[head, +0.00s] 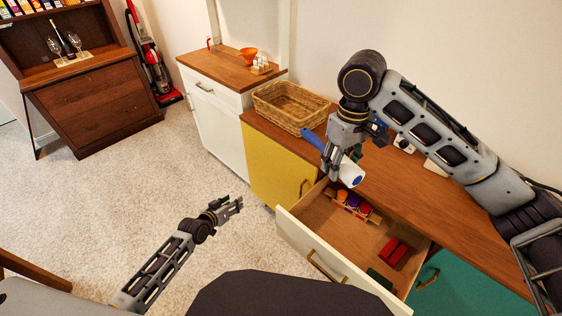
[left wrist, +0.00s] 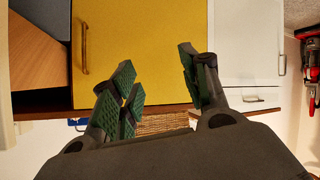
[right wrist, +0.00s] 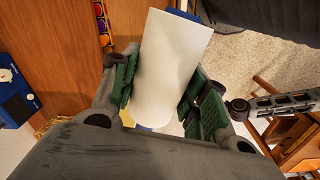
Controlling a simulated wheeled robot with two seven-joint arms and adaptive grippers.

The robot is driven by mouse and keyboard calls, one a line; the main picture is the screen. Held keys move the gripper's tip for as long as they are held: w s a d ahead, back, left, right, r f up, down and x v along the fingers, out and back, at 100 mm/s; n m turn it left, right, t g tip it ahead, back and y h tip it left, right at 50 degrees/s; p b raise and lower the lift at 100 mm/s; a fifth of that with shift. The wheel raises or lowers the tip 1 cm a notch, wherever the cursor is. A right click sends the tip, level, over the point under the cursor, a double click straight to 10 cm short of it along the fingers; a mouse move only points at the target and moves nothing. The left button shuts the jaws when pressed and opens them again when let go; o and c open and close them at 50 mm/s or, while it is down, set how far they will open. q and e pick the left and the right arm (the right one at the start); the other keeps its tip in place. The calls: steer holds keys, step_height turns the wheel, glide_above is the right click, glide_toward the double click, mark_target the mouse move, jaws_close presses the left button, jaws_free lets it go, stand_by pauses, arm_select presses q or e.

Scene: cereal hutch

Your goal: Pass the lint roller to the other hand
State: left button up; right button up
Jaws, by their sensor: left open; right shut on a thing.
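The lint roller has a white roll and a blue handle. In the head view its roll (head: 351,174) hangs below my right gripper (head: 343,162), over the open drawer, and its handle sticks out up and to the left. In the right wrist view the white roll (right wrist: 168,65) lies between the green-padded fingers of my right gripper (right wrist: 160,100), which is shut on it. My left gripper (head: 228,208) is open and empty, low over the carpet to the left of the drawer. In the left wrist view its fingers (left wrist: 160,90) are apart, facing the yellow cabinet door.
The open drawer (head: 320,262) holds several small coloured things and a red object (head: 393,252). A wicker basket (head: 291,107) stands on the wooden counter behind the roller. A yellow cabinet (head: 278,170) and carpet lie to the left.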

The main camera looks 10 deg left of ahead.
arm_select(q)
steer(key=d+r+n+t+h, duration=0.1)
steer(key=d+r+h, duration=0.1)
steer(key=d+r, duration=0.35)
steer(key=d+r+h, duration=0.1)
steer(key=d+r, duration=0.1)
steer(key=r, duration=0.6)
steer(key=d+r+n+t+h, duration=0.1)
steer(key=d+r+h, duration=0.1)
steer(key=d+r, duration=0.35)
steer(key=n+g+h, duration=0.3)
steer(key=n+h, duration=0.2)
steer(key=h, duration=0.1)
glide_toward(317, 148)
steer(key=shift+s+a, duration=0.25)
steer(key=shift+s, duration=0.15)
steer(key=shift+w+d, duration=0.15)
steer(key=shift+w, duration=0.05)
steer(key=shift+x, duration=5.8)
